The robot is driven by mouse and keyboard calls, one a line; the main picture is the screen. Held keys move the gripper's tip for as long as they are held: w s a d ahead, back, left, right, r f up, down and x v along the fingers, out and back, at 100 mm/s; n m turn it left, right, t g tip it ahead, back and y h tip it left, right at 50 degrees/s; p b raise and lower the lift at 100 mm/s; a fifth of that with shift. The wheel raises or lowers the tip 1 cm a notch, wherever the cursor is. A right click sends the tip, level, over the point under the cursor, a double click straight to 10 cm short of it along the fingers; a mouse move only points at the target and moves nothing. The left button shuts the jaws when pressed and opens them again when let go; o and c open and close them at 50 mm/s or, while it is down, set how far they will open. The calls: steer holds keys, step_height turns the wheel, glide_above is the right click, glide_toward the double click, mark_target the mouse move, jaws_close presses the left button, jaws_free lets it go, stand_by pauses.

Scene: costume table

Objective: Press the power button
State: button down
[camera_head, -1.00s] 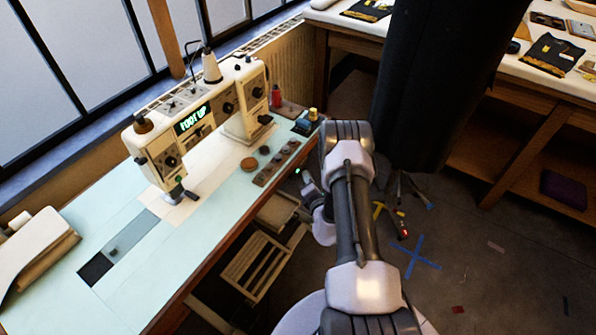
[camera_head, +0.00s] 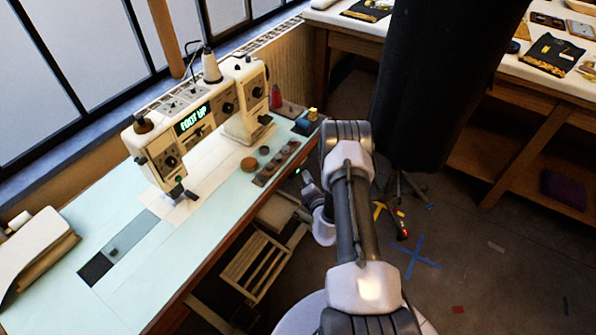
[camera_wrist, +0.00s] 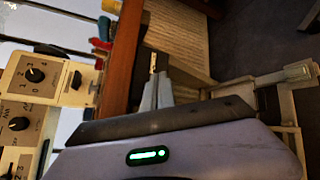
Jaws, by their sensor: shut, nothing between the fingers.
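A cream sewing machine (camera_head: 187,138) stands on the pale blue table (camera_head: 70,235), its green display (camera_head: 193,119) reading "FOOT UP". Dials on it show at the left of the wrist view (camera_wrist: 35,75). I cannot make out for certain which part is the power button. My gripper (camera_head: 307,183) hangs off the table's front edge, partly hidden by my arm. In the wrist view my gripper's fingers (camera_wrist: 156,95) are together and empty, near the brown table edge (camera_wrist: 122,65). A small brass-coloured piece (camera_wrist: 153,63) shows just beyond the fingertips; I cannot tell whether they touch it.
A slatted wooden stool (camera_head: 253,264) is below the front edge. A tall black form (camera_head: 430,90) stands behind my arm. Tools lie on the floor.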

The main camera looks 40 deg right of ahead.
stand_by(0.4)
steer(key=shift+w+a, duration=0.2)
steer(key=shift+w, duration=0.2)
steer(key=shift+w+a, duration=0.15)
steer(key=shift+w, duration=0.3)
stand_by(0.5)
steer(key=s+d, duration=0.3)
steer(key=s, duration=0.4)
steer(key=shift+s, duration=0.15)
stand_by(0.5)
